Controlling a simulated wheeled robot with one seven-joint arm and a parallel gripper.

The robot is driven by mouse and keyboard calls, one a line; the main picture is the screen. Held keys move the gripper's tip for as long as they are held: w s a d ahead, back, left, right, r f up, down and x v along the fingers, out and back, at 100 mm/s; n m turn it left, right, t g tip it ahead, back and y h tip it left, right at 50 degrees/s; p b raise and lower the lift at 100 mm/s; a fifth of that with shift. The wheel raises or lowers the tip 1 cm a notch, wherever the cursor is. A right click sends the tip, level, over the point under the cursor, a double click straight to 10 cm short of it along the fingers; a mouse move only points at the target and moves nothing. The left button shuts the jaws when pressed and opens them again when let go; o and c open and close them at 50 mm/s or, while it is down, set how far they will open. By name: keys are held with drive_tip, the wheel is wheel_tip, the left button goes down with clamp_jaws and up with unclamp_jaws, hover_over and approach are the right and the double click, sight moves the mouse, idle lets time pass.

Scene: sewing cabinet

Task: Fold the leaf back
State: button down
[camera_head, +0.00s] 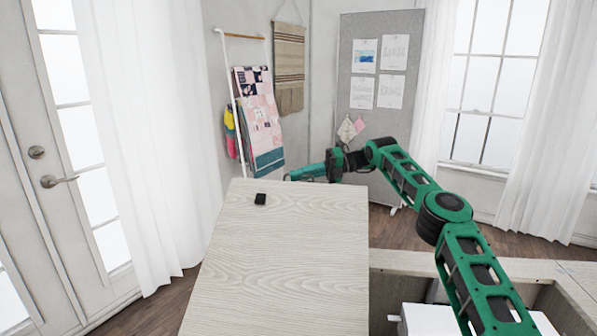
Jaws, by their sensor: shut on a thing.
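The leaf (275,260) is a pale wood-grained panel at the centre left, to the left of the cabinet's open well. It looks roughly flat, with its broad face up. My green arm reaches in from the lower right and bends over to the leaf's far edge. My gripper (292,178) is at that far edge, shut on the leaf near the middle of the edge. The fingertips are small and partly hidden there, so the exact contact is hard to see.
A small black object (260,199) lies on the leaf near its far end. The cabinet (410,261) has an open well at right, with a white thing (425,320) inside, partly behind my arm. A quilt rack (232,110) and grey pinboard (376,75) stand behind.

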drive_tip(key=shift+w+d+r, duration=0.15)
drive_tip(key=shift+d, duration=0.05)
drive_tip(key=c, duration=2)
unclamp_jaws()
drive_tip(key=shift+o, duration=0.5)
